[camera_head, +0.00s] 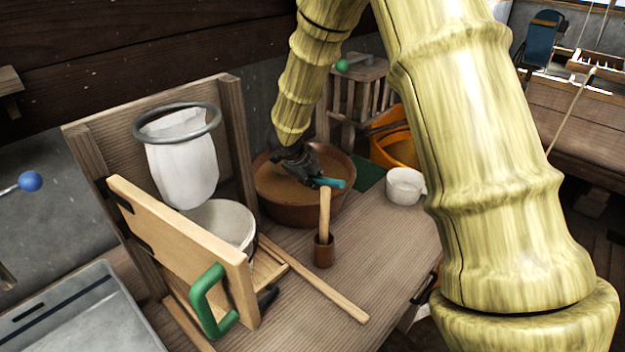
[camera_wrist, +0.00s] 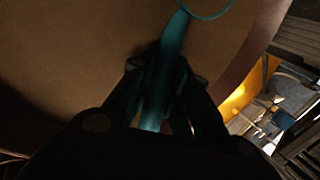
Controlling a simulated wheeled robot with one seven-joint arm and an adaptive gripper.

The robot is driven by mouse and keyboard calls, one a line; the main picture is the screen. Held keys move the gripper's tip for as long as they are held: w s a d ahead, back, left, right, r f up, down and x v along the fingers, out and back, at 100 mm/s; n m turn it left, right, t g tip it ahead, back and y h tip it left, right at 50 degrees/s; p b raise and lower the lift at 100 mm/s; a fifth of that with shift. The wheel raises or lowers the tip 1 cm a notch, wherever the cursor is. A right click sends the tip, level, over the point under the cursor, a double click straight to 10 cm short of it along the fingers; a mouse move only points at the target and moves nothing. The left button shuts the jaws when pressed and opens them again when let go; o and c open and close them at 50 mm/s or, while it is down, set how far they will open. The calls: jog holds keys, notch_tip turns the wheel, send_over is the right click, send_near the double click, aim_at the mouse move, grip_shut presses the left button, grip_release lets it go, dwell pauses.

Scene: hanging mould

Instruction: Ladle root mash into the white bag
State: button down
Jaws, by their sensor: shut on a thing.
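The white bag (camera_head: 183,165) hangs open from a grey ring (camera_head: 178,122) on an upright wooden frame. A wide brown bowl (camera_head: 300,214) of tan root mash (camera_head: 275,188) stands to its right on the bench. My gripper (camera_head: 300,168) is over the bowl, shut on the teal handle of the ladle (camera_head: 328,183). In the wrist view, the teal handle (camera_wrist: 163,75) runs between my fingers (camera_wrist: 160,95). The ladle's rim shows as a thin teal loop at the top edge, against the mash. Its contents and depth cannot be told. The gripper hides part of the bowl.
A pale tub (camera_head: 228,222) stands below the bag. A hinged board (camera_head: 178,240) with a green handle (camera_head: 208,302) is in front. A wooden handle (camera_head: 325,208) stands in a brown cup (camera_head: 324,250). A white cup (camera_head: 405,186) and orange tub (camera_head: 394,145) lie right of the bowl.

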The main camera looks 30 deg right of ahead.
notch_tip(320, 180, up, 13)
jog(key=p, duration=1.1)
dwell(0.5)
jog(key=shift+r+p, duration=0.1)
jog(key=shift+p, duration=0.2)
